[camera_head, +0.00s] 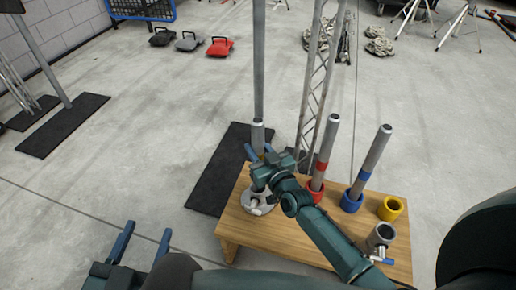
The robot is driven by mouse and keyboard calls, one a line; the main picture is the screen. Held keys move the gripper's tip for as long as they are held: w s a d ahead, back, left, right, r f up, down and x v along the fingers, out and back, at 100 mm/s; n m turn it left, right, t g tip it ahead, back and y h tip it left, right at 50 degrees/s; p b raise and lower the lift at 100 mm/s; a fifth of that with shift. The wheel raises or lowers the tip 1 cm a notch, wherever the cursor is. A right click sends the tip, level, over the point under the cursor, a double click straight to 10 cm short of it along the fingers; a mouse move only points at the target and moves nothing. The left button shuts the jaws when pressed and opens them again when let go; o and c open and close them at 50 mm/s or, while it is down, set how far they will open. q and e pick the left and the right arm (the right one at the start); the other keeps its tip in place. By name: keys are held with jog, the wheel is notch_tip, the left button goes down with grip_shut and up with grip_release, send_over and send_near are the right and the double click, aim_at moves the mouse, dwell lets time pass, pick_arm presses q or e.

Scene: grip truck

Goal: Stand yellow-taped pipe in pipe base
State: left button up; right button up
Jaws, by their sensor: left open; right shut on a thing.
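My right gripper (259,156) is shut on a grey metal pipe (258,134), which stands about upright at the table's left end. The gripper covers the pipe's middle, and any yellow tape is mostly hidden. Directly below is a round, pale flanged pipe base (259,207); I cannot tell whether the pipe's lower end is seated in it. An empty yellow ring holder (391,209) sits at the table's right. My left gripper (142,243) is open and empty at the lower left, off the table and far from the pipe.
On the wooden table (238,222), a red-taped pipe (326,150) leans in a red ring and a blue-taped pipe (371,162) in a blue ring. A grey socket with a blue handle (380,236) is at the right. A tall pole (259,60) and lattice truss (318,80) rise behind.

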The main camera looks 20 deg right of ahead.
pick_arm(q)
jog(key=shift+s+d+f+m+t+h+b, duration=0.1)
jog(key=shift+d+m+t+h+b, duration=0.2)
jog(key=shift+b, duration=0.35)
jog(key=shift+d+m+t+h+b, duration=0.2)
jog(key=shift+m+t+h+b, duration=0.1)
jog(key=shift+b, duration=0.2)
jog(key=shift+s+r, duration=0.15)
jog(key=shift+r, duration=0.05)
dwell(0.4)
jog(key=shift+f, duration=0.15)
